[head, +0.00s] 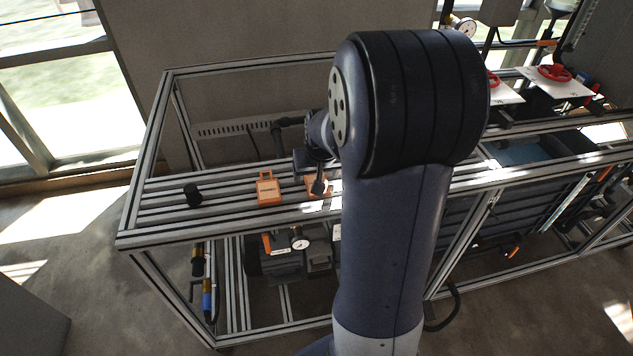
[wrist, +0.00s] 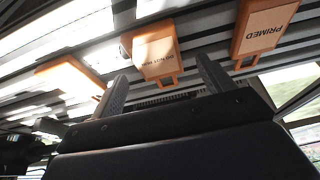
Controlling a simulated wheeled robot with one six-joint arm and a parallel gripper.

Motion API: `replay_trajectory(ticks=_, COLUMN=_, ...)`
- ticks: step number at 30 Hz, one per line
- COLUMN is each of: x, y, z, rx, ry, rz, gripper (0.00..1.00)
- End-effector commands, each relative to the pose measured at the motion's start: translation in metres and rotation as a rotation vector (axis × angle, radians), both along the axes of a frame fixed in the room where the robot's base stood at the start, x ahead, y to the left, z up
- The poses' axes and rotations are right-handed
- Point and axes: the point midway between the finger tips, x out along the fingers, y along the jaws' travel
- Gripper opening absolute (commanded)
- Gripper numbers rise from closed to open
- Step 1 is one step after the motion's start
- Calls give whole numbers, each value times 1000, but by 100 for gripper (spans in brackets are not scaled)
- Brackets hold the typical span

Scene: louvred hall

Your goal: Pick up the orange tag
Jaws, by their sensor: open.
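Several orange tags lie on the slatted bench. The left one in the head view (head: 268,190) has a handle-like loop at its top; it appears to be the right tag in the wrist view (wrist: 263,30), marked PRIMED. A second tag (head: 313,181) is partly hidden by my gripper (head: 320,188). It appears to be the middle tag in the wrist view (wrist: 157,58), glare-lit with small lettering. A third tag (wrist: 75,78) lies at left there, hidden behind my arm in the head view. My gripper (wrist: 162,68) is open and empty, its fingers to either side of the middle tag's loop end.
A black cylinder (head: 193,194) stands on the bench left of the tags. A dark pipe (head: 279,135) rises behind them. Red valve wheels (head: 554,73) sit on the right part of the frame. A gauge (head: 299,239) is below. The bench's left end is mostly clear.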

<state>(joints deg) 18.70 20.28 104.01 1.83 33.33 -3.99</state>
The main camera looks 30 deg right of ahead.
Motion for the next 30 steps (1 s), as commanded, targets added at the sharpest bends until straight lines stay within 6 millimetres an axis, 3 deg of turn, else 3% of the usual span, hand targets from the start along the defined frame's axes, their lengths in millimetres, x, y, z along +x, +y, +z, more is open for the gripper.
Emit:
replay_trajectory(ticks=6, x=7, y=-2, z=-15, rx=0, ry=-1, rz=0, gripper=76)
replay_trajectory(ticks=24, x=7, y=-2, z=-19, rx=-1, ry=-2, rz=0, gripper=76)
replay_trajectory(ticks=30, x=7, y=-2, z=-18, rx=-1, ry=-2, rz=0, gripper=61)
